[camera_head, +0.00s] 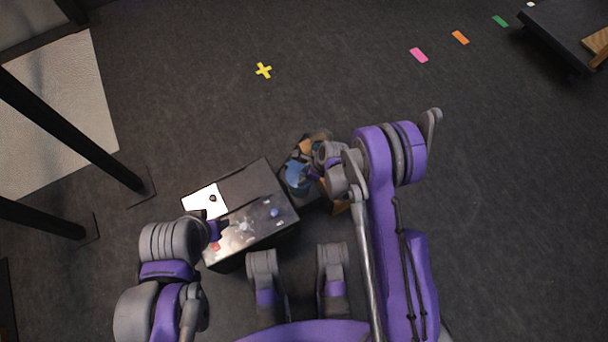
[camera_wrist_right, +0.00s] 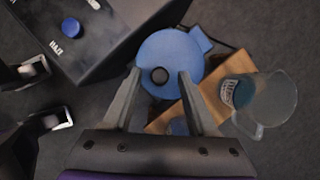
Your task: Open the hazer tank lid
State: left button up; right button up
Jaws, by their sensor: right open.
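The hazer is a dark box (camera_head: 252,187) on the floor, with a blue knob (camera_wrist_right: 71,27) on it. Beside it is the round blue tank lid (camera_wrist_right: 172,50), with a dark round centre and a blue tab at its edge. The lid also shows in the head view (camera_head: 296,177), partly covered by my right arm. My right gripper (camera_wrist_right: 159,73) is open, its fingertips over the lid on either side of the dark centre. Whether they touch the lid I cannot tell. My left gripper (camera_head: 214,226) is at the hazer's left end; its fingers are too small to read.
A clear jug (camera_wrist_right: 264,98) stands on a wooden board (camera_wrist_right: 212,103) right of the lid. A white sheet (camera_head: 206,201) lies on the hazer top. Black posts (camera_head: 75,130) stand at the left. A dark platform (camera_head: 567,32) is at the far right.

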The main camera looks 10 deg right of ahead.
grip_shut()
dwell(0.3)
dwell(1.2)
